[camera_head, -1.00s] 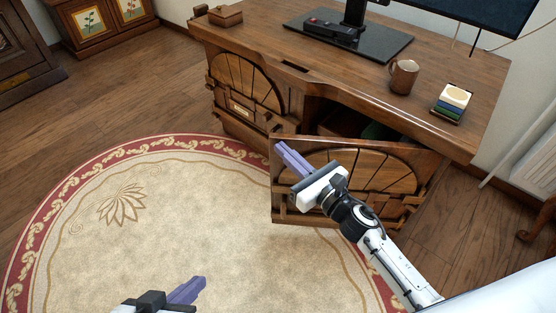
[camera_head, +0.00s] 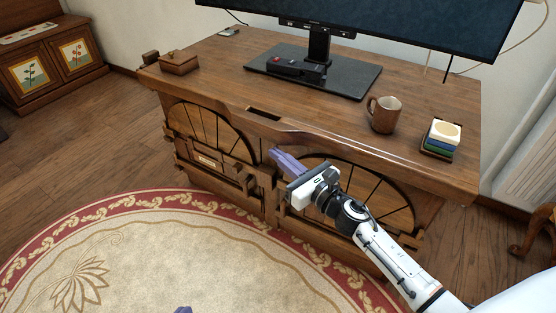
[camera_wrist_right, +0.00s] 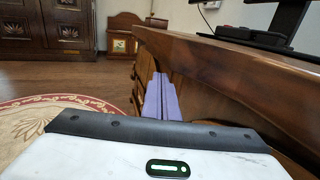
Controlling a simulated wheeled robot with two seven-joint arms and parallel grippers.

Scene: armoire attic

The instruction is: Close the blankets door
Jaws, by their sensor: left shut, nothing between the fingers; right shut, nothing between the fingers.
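The blankets door, the right arched wooden door (camera_head: 372,196) of the cabinet (camera_head: 225,75), stands flush or nearly flush with the front in the head view. I cannot tell whether it is fully shut. My right gripper (camera_head: 283,158) is shut and empty, in front of the door's upper left part, just below the tabletop edge; contact is not clear. In the right wrist view its purple fingers (camera_wrist_right: 161,98) point along the cabinet front. Only a purple tip of my left gripper (camera_head: 183,310) shows at the bottom edge, over the rug.
The left arched door (camera_head: 205,130) is shut and has a small label plate. On top are a wooden box (camera_head: 179,63), a monitor (camera_head: 370,22), a mug (camera_head: 384,114) and a coaster stack (camera_head: 440,136). The rug (camera_head: 130,250) in front is clear.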

